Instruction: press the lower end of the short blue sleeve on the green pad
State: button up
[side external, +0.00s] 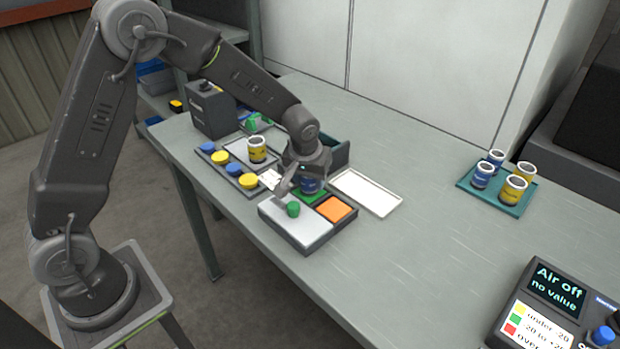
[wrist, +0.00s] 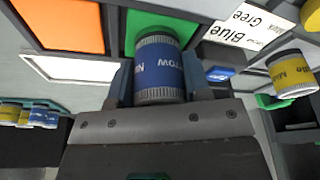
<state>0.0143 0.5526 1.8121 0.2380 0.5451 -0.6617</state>
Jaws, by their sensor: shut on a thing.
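The short blue sleeve (side external: 311,186) is held upright or nearly so in my gripper (side external: 307,181), over the green pad (side external: 322,194). In the wrist view the blue sleeve (wrist: 158,68), with silver bands at both ends, sits between the two fingers of my gripper (wrist: 158,80). The green pad (wrist: 162,24) shows just beyond the sleeve's end. The sleeve's lower end is at or just above the pad; I cannot tell whether they touch. My gripper hides part of the sleeve in the side view.
An orange pad (side external: 337,208) lies beside the green one, and a green knob (side external: 293,209) stands on the pale plate. An empty white tray (side external: 366,193) is to the right. A yellow sleeve (side external: 257,149) stands behind left. A teal tray (side external: 466,184) holds several sleeves. A display reads "Air Off" (side external: 556,287).

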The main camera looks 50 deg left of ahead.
jog(key=shift+r, duration=2.85)
